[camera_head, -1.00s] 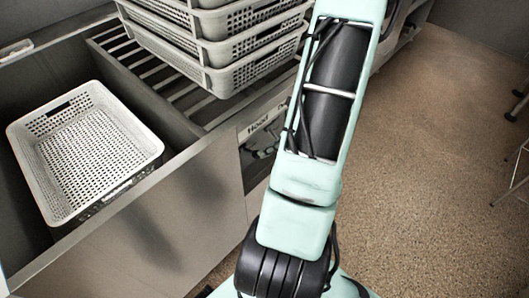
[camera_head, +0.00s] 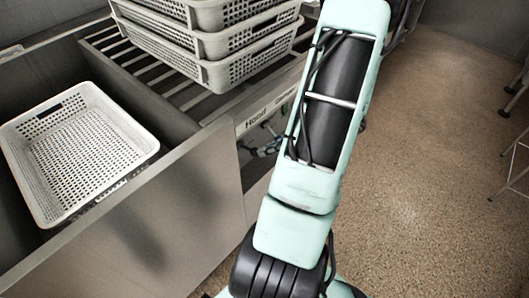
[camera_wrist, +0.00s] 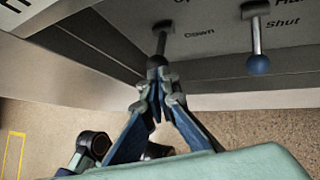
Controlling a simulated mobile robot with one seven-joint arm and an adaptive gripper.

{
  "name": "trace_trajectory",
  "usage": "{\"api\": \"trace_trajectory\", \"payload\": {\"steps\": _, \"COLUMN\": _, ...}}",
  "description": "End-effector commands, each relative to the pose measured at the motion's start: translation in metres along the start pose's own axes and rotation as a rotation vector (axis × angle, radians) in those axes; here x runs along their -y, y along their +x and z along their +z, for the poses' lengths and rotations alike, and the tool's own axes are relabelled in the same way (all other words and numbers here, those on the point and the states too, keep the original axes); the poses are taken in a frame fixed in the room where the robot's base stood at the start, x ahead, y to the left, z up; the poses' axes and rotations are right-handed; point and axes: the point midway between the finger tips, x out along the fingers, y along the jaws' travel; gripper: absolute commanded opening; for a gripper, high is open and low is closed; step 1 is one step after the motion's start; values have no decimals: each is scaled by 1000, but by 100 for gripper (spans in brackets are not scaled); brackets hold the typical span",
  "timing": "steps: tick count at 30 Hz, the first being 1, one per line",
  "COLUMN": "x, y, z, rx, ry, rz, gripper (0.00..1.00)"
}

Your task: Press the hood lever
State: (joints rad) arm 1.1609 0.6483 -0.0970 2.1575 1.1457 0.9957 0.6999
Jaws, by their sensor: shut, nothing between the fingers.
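In the wrist view, a lever (camera_wrist: 161,42) with a dark ball end sticks out of the grey panel beside the word "Down". My gripper (camera_wrist: 157,88) is shut and empty, with its fingertips right at that ball end. I cannot tell whether they touch it. A second lever (camera_wrist: 255,36) with a blue ball end stands to the right, by the word "Shut", apart from my gripper. In the head view, a "Hood" label (camera_head: 257,122) shows on the panel edge. My gripper (camera_head: 258,150) is partly visible below it, and the levers are too small to make out there.
A white perforated basket (camera_head: 75,198) sits in the sunken bay at left. Several stacked baskets (camera_head: 232,72) stand on the slatted rack (camera_head: 172,85) behind. The metal front wall (camera_head: 160,240) is close by. The brown floor (camera_head: 440,180) is open at right, with stool legs at the edge.

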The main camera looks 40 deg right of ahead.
Motion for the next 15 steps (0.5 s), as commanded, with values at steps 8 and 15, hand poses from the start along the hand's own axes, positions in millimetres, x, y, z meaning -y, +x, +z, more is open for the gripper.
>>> {"api": "trace_trajectory", "payload": {"steps": 8, "x": 6, "y": 11, "z": -20, "rx": 128, "ry": -39, "rz": 1, "gripper": 0}}
{"api": "trace_trajectory", "payload": {"steps": 15, "x": 8, "y": 18, "z": -28, "rx": 239, "ry": -83, "rz": 3, "gripper": 0}}
